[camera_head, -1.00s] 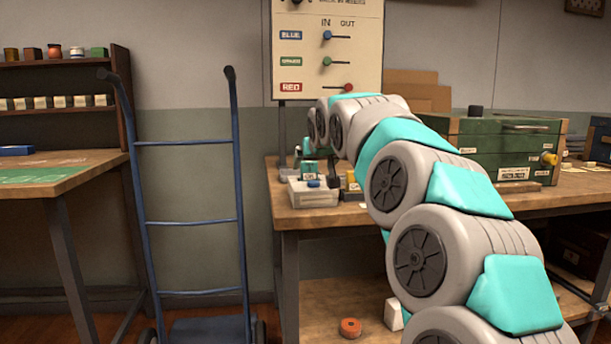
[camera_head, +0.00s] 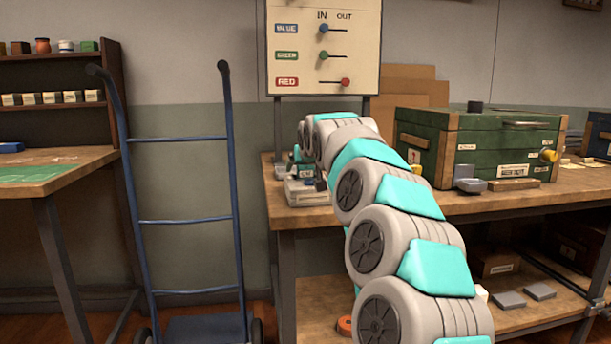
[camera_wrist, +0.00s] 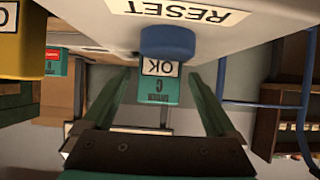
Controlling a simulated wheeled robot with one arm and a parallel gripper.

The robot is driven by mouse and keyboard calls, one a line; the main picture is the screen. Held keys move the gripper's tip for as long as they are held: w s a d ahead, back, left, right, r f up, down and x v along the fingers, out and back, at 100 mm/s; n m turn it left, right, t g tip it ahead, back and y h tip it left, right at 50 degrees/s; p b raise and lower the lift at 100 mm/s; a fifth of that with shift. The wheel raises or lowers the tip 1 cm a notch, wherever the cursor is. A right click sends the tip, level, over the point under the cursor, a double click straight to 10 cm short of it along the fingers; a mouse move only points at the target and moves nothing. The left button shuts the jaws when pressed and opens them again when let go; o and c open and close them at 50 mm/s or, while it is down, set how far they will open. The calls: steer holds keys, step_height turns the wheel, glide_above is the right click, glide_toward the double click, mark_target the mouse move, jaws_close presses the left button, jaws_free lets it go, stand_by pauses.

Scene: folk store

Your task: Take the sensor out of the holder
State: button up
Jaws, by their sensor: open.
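A teal block (camera_wrist: 158,92) with a white "OK" label and dark lettering shows between my fingers in the wrist view, where the scene looks upside down. I cannot tell if it is the sensor, and no holder can be made out clearly. My gripper (camera_wrist: 160,80) is open, its two dark green fingers either side of the block in the picture; contact cannot be told. A pale box (camera_wrist: 110,22) marked "RESET" with a blue knob (camera_wrist: 167,42) overlaps the block's edge. In the head view, my arm mostly hides this spot near the pale box (camera_head: 300,198).
A yellow object (camera_wrist: 20,45) stands beside the RESET box. The workbench (camera_head: 500,204) carries a green chest (camera_head: 480,150) at right and a panel (camera_head: 322,50) with sliders behind. A blue hand truck (camera_head: 180,221) stands left of the bench.

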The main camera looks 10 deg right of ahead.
steer(key=shift+c, duration=0.4)
jaws_close()
stand_by(0.4)
steer(key=shift+r, duration=0.2)
